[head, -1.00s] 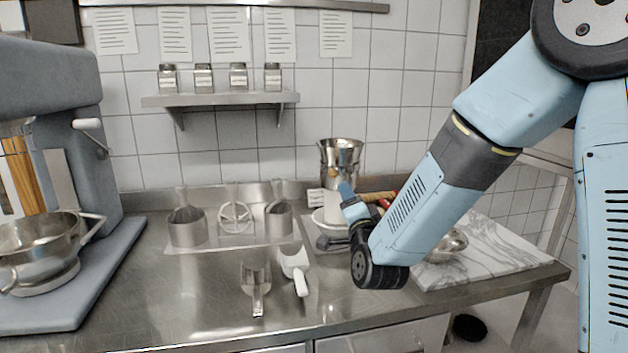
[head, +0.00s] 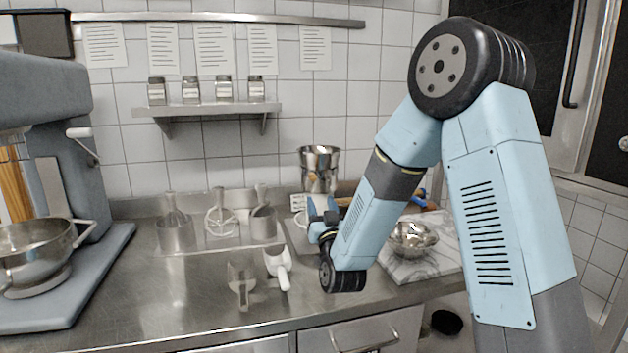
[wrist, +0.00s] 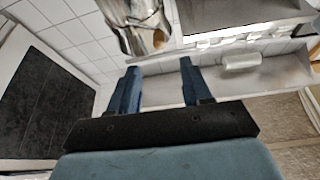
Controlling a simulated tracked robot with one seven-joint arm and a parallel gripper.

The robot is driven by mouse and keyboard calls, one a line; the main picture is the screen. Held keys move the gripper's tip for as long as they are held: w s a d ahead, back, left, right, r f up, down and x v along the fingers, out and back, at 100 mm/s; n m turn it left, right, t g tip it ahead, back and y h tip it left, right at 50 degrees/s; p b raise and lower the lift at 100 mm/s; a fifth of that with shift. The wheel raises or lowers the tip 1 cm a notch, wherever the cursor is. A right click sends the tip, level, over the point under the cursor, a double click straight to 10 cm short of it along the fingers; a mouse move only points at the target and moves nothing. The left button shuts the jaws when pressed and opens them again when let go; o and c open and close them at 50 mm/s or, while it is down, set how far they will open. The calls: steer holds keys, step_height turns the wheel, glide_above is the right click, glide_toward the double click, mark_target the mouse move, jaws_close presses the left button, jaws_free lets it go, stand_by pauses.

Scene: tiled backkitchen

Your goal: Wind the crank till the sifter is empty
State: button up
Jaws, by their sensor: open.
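The sifter (head: 319,160) is a shiny metal cup with a flared rim, standing upright at the back of the steel counter by the tiled wall. Its lower part is hidden behind my gripper, and I cannot make out its crank. My gripper (head: 323,208) is in front of and below the sifter in the head view, open, its blue fingers pointing up. In the wrist view my gripper (wrist: 157,84) has its two fingers apart with nothing between them. A shiny metal thing at the top there (wrist: 146,18) may be the sifter.
Two scoops (head: 279,268) lie on the counter in front. A tray (head: 204,245) of tools is at left, beside a large mixer (head: 40,110). A jar shelf (head: 205,109) hangs above.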

mark_target(314, 180)
steer(key=x, duration=1.1)
steer(key=shift+w+r, duration=0.1)
steer(key=shift+w, duration=0.2)
steer(key=shift+c, duration=0.4)
